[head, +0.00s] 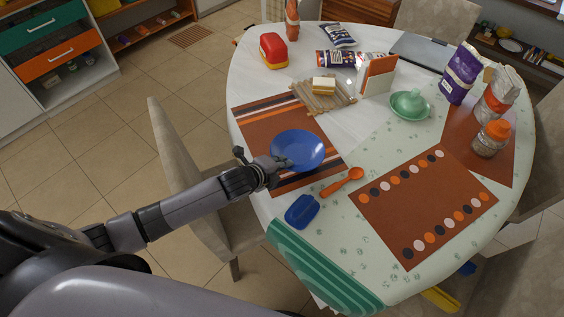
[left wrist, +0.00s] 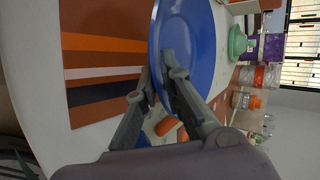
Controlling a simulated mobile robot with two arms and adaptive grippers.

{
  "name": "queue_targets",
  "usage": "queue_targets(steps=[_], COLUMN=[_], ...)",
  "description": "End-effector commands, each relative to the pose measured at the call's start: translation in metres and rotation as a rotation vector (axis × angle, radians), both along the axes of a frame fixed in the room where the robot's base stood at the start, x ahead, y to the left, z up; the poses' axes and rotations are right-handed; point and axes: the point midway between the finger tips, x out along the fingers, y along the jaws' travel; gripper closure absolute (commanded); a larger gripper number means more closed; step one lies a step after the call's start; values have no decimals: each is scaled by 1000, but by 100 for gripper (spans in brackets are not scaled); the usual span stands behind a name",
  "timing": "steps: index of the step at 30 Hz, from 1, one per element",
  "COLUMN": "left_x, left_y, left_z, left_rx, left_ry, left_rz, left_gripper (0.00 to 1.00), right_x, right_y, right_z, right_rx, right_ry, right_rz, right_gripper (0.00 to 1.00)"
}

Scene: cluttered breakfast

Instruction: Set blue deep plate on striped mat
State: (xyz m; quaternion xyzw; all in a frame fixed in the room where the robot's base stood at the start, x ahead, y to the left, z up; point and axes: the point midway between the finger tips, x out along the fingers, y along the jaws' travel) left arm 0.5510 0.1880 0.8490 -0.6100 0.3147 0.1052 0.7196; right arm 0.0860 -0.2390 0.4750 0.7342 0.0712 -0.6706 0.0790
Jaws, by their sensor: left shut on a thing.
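The blue deep plate (head: 302,146) is over the front part of the striped mat (head: 258,122) in the head view. My left gripper (head: 279,163) is shut on the plate's near left rim. In the left wrist view the fingers (left wrist: 158,78) pinch the rim of the plate (left wrist: 190,40), one on each side. The brown, black and orange striped mat (left wrist: 95,27) lies beside and below it there. The plate looks roughly level and seems raised over the mat, but the gap is hard to judge. My right gripper is not in view.
An orange spoon (head: 342,182) and a dark blue box (head: 302,211) lie near the mat's front edge. A wooden board (head: 324,101) with a sandwich-like block is behind the plate. A dotted mat (head: 420,205) lies to the right. A chair (head: 178,150) stands left.

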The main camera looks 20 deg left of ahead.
Motion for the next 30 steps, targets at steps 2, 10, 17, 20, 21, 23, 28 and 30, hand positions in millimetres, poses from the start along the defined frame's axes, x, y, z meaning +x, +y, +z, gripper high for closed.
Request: queue_targets(steps=[2, 10, 17, 20, 21, 23, 28, 30], left_x=[1, 1, 1, 1, 1, 1, 1, 1], left_y=[0, -1, -1, -1, -1, -1, -1, -1], left_z=[-8, -28, -35, -36, -36, -36, -36, -36], left_rx=[-1, -2, -2, -2, -2, -2, -2, -2], left_ry=[-2, -3, -3, -3, -3, -3, -3, -3], left_rz=[0, -1, -1, -1, -1, -1, -1, -1], left_gripper=[100, 100, 100, 100, 100, 100, 100, 100], right_x=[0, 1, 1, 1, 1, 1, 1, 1], right_y=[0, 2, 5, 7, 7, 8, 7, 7], right_z=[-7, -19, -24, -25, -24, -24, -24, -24], right_rx=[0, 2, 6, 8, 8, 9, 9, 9], right_ry=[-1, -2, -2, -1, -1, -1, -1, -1], right_rz=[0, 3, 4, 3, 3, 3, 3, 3], right_gripper=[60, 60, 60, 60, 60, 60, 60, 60])
